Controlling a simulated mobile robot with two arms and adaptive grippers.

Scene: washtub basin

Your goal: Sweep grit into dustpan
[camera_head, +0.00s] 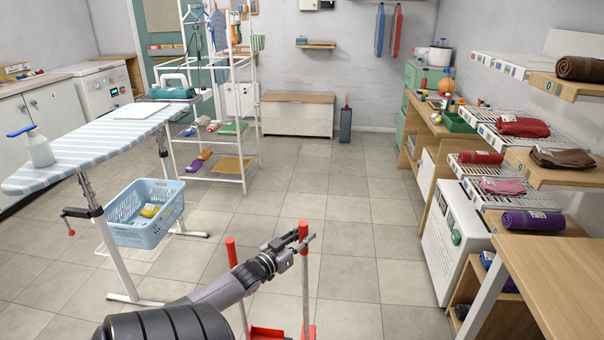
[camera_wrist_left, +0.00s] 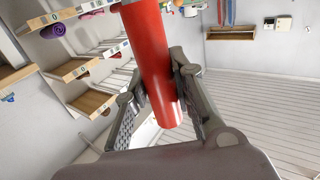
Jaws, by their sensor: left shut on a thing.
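My left gripper (camera_head: 305,242) is shut around a red handle grip (camera_head: 304,227) at the top of an upright grey pole. In the left wrist view the red grip (camera_wrist_left: 152,60) is a thick cylinder between the two fingers. A second upright pole with a red grip (camera_head: 231,252) stands to its left, apart from the gripper and partly behind my arm. A red dustpan-like part (camera_head: 267,332) shows low at the bottom edge, cut off. Which pole belongs to the dustpan and which to the broom I cannot tell. I see no grit. My right gripper is out of view.
A striped ironing board (camera_head: 85,155) and a blue basket (camera_head: 146,236) stand at the left. A white appliance (camera_head: 452,245), shelves and a wooden table (camera_head: 560,275) line the right. A white rack (camera_head: 245,125) stands farther back. The tiled floor (camera_head: 345,195) in the middle is clear.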

